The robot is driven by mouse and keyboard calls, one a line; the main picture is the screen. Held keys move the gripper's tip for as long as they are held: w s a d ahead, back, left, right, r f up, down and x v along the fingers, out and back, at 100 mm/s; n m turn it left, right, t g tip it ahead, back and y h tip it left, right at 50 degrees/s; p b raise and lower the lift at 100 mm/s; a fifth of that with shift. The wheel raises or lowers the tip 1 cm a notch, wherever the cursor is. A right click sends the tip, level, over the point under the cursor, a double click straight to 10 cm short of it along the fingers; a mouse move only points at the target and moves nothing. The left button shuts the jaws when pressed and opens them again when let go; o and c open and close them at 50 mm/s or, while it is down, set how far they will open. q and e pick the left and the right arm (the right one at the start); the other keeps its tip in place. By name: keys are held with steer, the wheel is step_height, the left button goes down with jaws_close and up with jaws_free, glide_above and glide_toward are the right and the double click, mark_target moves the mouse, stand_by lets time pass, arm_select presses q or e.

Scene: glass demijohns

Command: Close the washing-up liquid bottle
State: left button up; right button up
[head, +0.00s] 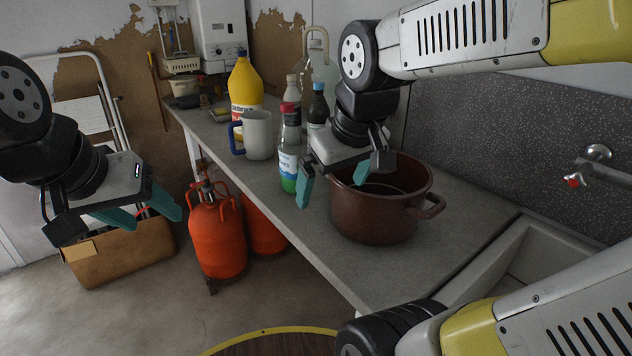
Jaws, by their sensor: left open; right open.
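A clear bottle with green liquid, a white-blue label and a red top (289,168) stands upright on the grey worktop. I take it for the washing-up liquid bottle. Its top looks to be on, but I cannot tell whether it is closed. My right gripper (339,178) is open and empty, just right of this bottle, in front of the brown pot's near-left rim. My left gripper (142,212) is open and empty, off the worktop to the left, above the floor side.
The brown pot (372,215) stands right of the bottle. The worktop (350,275) is clear in front; a sink (530,255) lies right.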

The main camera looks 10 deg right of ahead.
steer(key=s+m, duration=0.1)
steer(key=a+m+y, duration=0.1)
steer(key=s+m+t, duration=0.1)
steer(key=shift+s+a+r, duration=0.2)
steer(key=shift+s+r, duration=0.1)
steer(key=shift+s, duration=0.05)
